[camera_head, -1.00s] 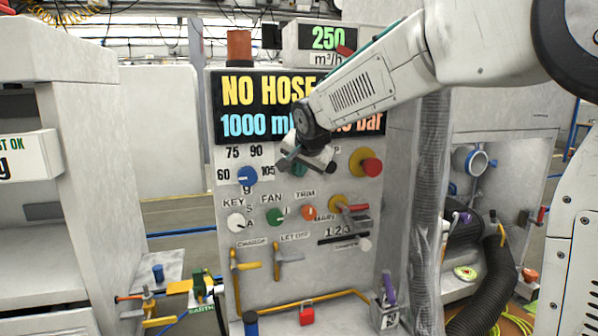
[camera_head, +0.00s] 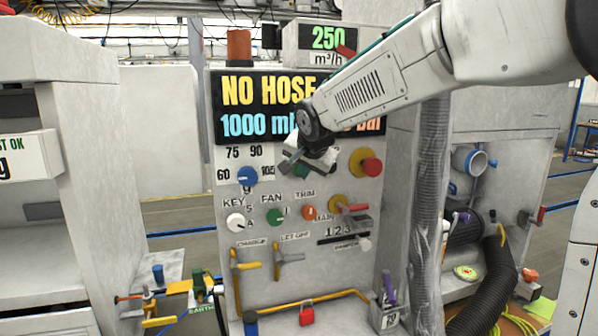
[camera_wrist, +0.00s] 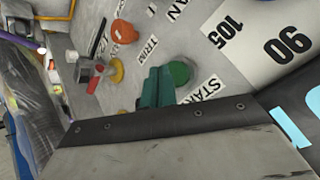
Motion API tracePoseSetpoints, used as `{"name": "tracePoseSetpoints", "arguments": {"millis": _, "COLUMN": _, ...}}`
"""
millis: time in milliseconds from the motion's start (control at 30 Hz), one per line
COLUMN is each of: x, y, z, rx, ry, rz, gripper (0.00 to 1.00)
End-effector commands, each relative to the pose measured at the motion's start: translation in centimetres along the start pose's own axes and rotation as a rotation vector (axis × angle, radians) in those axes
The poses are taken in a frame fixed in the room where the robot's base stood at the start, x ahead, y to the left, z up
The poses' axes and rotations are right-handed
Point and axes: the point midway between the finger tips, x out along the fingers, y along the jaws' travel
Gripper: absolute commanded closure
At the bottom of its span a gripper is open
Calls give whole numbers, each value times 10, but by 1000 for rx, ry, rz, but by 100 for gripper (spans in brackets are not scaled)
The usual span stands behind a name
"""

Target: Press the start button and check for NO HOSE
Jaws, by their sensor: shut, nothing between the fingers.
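The control panel (camera_head: 255,205) carries a display reading NO HOSE (camera_head: 250,91) in yellow, with blue text under it that my arm partly covers. My gripper (camera_head: 289,163) is in front of the panel's upper middle, its fingers shut and empty. The green start button (camera_wrist: 180,72) shows in the wrist view beside its START label (camera_wrist: 200,91), right next to the teal fingertips (camera_wrist: 157,87). In the head view my gripper hides most of that button. I cannot tell whether the fingertips touch it.
Close by are a blue knob (camera_head: 247,176), a green fan knob (camera_head: 274,216), an orange trim knob (camera_head: 308,212) and a red knob on a yellow base (camera_head: 371,167). Yellow levers (camera_head: 236,268) and a yellow rail (camera_head: 330,297) stick out lower down. A ribbed grey hose (camera_head: 430,200) hangs at right.

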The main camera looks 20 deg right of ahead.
Motion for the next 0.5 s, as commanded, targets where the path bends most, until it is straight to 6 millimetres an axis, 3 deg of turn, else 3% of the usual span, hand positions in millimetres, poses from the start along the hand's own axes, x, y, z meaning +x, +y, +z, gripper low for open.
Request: {"name": "tracePoseSetpoints", "arguments": {"millis": 500, "x": -32, "y": 23, "z": 23, "rx": 0, "ry": 1, "rz": 0, "gripper": 100}}
